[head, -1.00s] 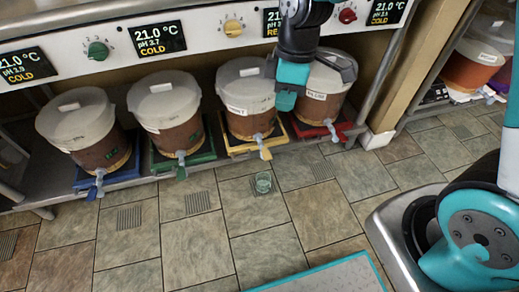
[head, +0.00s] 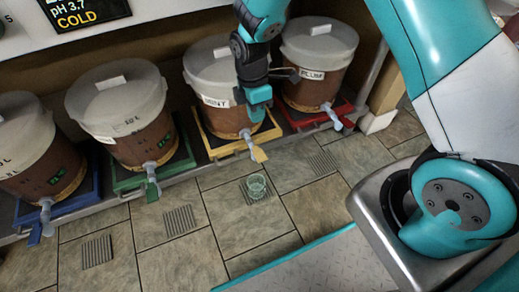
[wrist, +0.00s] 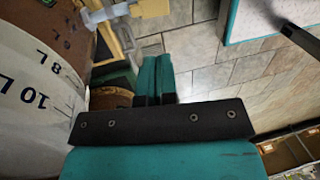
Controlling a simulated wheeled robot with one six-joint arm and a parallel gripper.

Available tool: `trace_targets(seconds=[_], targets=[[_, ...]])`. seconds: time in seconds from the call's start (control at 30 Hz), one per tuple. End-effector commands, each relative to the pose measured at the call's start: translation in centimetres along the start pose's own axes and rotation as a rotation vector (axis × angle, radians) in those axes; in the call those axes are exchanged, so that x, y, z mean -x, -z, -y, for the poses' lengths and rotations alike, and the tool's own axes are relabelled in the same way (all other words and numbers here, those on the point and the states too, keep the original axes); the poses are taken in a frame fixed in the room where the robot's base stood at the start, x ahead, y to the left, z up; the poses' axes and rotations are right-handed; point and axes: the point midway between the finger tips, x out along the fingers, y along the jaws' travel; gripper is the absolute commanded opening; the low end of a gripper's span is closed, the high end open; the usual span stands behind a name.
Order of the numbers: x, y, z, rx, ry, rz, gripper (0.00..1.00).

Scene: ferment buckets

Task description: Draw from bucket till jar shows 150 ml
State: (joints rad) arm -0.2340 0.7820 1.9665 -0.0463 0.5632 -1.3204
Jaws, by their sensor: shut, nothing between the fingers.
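Several lidded brown buckets stand in a row on coloured mats. The bucket on the yellow tray (head: 231,119) has a label partly hidden by my arm; its tap has a yellow lever (head: 259,154). A clear glass jar (head: 257,187) stands upright on a floor grate below and in front of that tap. No liquid level can be read in it. My gripper (head: 259,97) is shut and empty, in front of this bucket's right side, above the tap. In the wrist view the shut teal fingers (wrist: 153,78) are beside a bucket wall marked 10 L (wrist: 25,90), with a tap (wrist: 104,14) beyond.
The PLUM bucket (head: 311,85) on a red tray is to the right. The bucket on the green tray (head: 147,139) is to the left, and another on a blue tray (head: 70,200) is farther left. The tiled floor around the jar is clear.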

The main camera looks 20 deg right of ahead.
Motion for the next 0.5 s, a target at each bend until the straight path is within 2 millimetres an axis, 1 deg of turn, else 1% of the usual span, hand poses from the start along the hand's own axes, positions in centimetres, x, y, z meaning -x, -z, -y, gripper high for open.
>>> trace_targets(seconds=[0.13, 0.23, 0.37, 0.5], targets=[[-0.6, -0.1, 0.0, -0.002, 0.001, 0.000, 0.00], [-1.9, -0.1, 0.0, -0.003, 0.003, 0.000, 0.00], [-4.6, -0.2, 0.0, -0.004, 0.004, 0.000, 0.00], [-7.8, -0.2, 0.0, -0.005, 0.003, 0.000, 0.00]])
